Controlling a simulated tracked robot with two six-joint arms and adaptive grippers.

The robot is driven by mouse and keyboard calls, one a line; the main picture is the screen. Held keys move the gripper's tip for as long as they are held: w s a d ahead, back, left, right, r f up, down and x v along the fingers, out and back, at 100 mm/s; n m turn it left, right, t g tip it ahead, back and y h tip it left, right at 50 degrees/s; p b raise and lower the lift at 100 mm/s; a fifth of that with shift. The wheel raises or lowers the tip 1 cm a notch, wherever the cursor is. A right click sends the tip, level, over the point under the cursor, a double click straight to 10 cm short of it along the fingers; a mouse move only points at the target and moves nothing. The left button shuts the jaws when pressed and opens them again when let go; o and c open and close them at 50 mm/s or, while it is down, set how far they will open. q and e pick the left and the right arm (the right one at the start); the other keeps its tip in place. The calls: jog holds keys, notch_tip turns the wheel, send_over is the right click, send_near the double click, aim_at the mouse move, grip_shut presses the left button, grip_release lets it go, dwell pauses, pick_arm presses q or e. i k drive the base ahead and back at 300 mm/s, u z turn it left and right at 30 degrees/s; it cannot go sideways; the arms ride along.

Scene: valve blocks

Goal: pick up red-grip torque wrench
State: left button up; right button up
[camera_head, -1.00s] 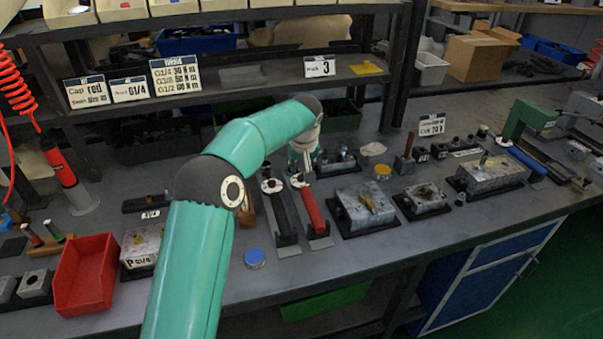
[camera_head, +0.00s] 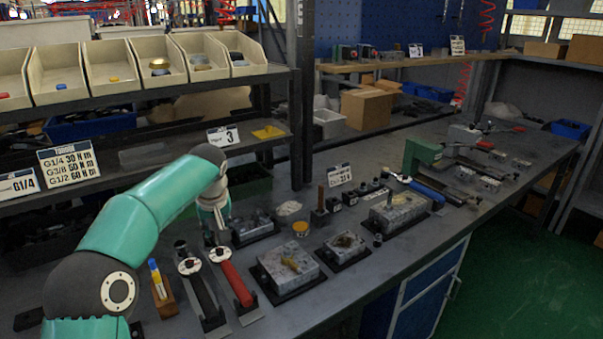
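The red-grip torque wrench (camera_head: 237,284) lies in a holder near the front of the bench, its round head at the far end. My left gripper (camera_head: 217,238) points down just beyond the wrench's head. It is small and dark here, so I cannot tell whether its fingers touch the wrench or how far apart they are. A similar wrench with a black grip (camera_head: 203,296) lies just left of the red one. My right gripper is not in view.
A wooden block with a blue-and-yellow item (camera_head: 159,284) stands left of the wrenches. A valve block on a dark plate (camera_head: 287,266) lies to their right, with another block (camera_head: 344,246) beyond it. A shelf with bins (camera_head: 113,65) overhangs the back.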

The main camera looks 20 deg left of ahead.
aim_at(236, 285)
jog(key=k, duration=1)
